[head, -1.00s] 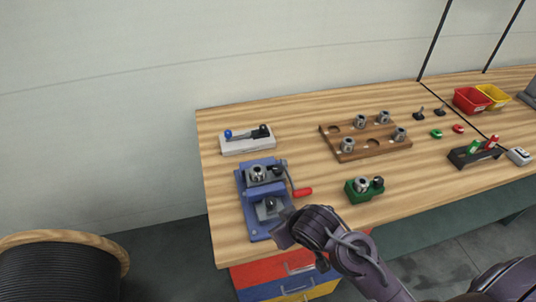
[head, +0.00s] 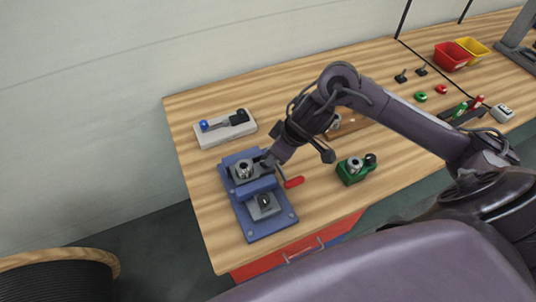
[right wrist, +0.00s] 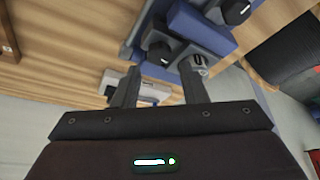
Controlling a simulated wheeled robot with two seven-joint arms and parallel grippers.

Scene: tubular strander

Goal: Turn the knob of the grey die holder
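The grey die holder (head: 238,181) sits in the upper part of the blue fixture (head: 231,205), with a round metal die (head: 244,169) in it. Its black knob (right wrist: 160,53) shows in the right wrist view, in the gap between the fingertips; in the head view my gripper largely covers it. My right gripper (head: 271,158) comes down from the upper right at the knob. Its fingers (right wrist: 160,66) are apart, one on each side of the knob in the picture. I cannot tell whether they touch it. My left gripper is not in view.
A red-handled crank (head: 293,182) sticks out right of the fixture. A green die holder (head: 346,175) stands further right. A white block with blue and black knobs (head: 236,132) lies behind. A wooden rack (head: 348,127) is partly behind my right arm.

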